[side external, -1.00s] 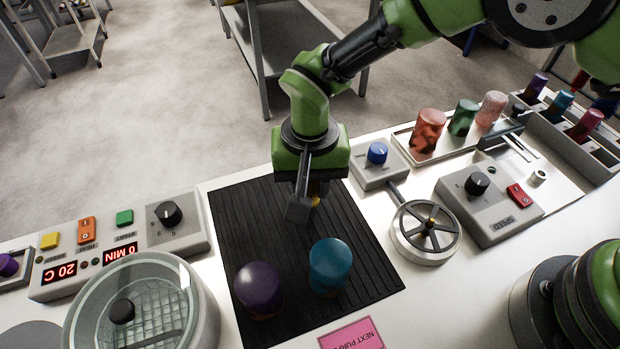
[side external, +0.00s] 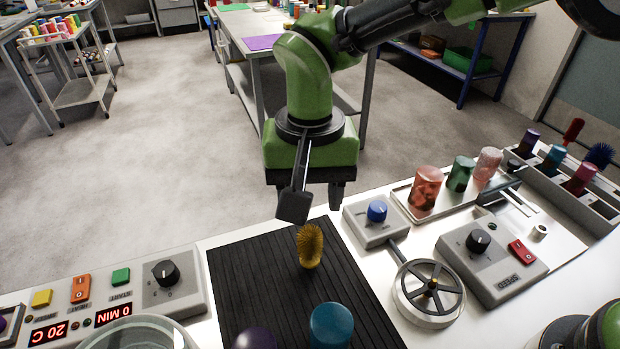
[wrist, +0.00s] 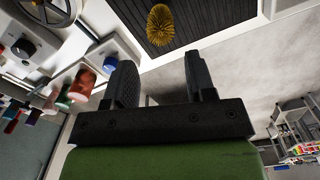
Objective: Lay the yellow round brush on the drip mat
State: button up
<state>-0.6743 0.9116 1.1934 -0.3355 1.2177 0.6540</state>
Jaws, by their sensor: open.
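The yellow round brush (side external: 310,247) is on the black ribbed drip mat (side external: 255,275), near its far edge. Its bristly head is uppermost in the side view, and it appears to stand on end rather than lie flat. It also shows in the wrist view (wrist: 160,24), clear of the fingers. My gripper (side external: 315,203) is open and empty, above and just behind the brush, apart from it. In the wrist view my gripper (wrist: 162,78) has a clear gap between its two dark fingers.
A teal cylinder (side external: 331,325) and a purple one (side external: 255,339) stand on the mat's near part. A handwheel (side external: 429,293) and a blue-knob box (side external: 377,212) lie to the right. A control panel (side external: 110,295) is at left. The mat's middle is clear.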

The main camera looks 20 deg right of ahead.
jog(key=shift+r, duration=1.1)
jog(key=s+d+r+t+y, duration=0.1)
jog(key=s+d+r+t, duration=0.1)
jog(key=d+r, duration=0.5)
jog(key=s+d+r+t+y, duration=0.1)
jog(key=s+d+r, duration=0.2)
jog(key=d+r, duration=0.5)
jog(key=s+d+t, duration=0.4)
jog(key=s+d, duration=0.3)
jog(key=s, duration=0.5)
jog(key=shift+s+d, duration=0.15)
jog(key=shift+d, duration=0.15)
